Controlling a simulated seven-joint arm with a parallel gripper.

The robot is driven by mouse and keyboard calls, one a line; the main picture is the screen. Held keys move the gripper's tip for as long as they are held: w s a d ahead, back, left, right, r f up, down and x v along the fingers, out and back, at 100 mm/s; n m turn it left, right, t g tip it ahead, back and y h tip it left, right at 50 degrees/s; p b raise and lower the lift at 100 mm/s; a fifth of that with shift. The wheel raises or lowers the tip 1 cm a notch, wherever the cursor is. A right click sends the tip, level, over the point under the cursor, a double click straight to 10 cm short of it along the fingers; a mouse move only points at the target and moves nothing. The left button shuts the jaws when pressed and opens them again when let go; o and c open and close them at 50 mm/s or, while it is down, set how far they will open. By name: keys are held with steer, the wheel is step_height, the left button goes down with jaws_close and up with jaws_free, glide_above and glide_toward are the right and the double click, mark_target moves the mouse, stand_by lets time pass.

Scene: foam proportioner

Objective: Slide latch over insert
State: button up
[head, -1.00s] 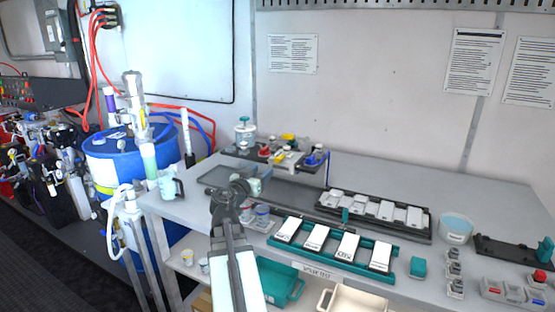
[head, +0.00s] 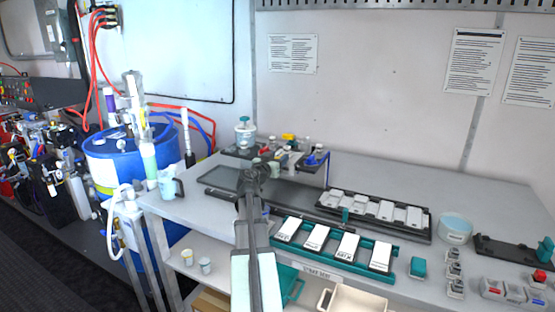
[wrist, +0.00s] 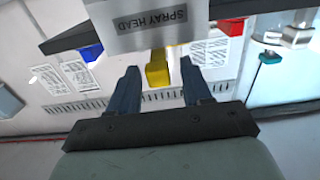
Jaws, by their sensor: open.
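In the wrist view my gripper (wrist: 158,75) is open, its two dark fingers apart. A yellow block (wrist: 158,68) shows in the gap between the fingertips; I cannot tell whether it is touched. A grey plate marked SPRAY HEAD (wrist: 150,24) lies just past the fingertips. In the head view my arm reaches toward the small dark stand (head: 243,152) at the back of the bench, and the fingers are hard to make out there. A yellow piece (head: 288,137) shows on the stand. I cannot tell which parts are the latch and the insert.
A blue part (wrist: 91,52) and a red part (wrist: 231,27) flank the plate. A teal rack of white blocks (head: 333,245) and a dark tray (head: 372,215) lie to the right. A cup (head: 169,184) stands left, near a blue drum (head: 115,165).

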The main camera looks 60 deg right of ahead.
steer(key=shift+d, duration=0.1)
steer(key=shift+c, duration=0.3)
jaws_close()
stand_by(0.4)
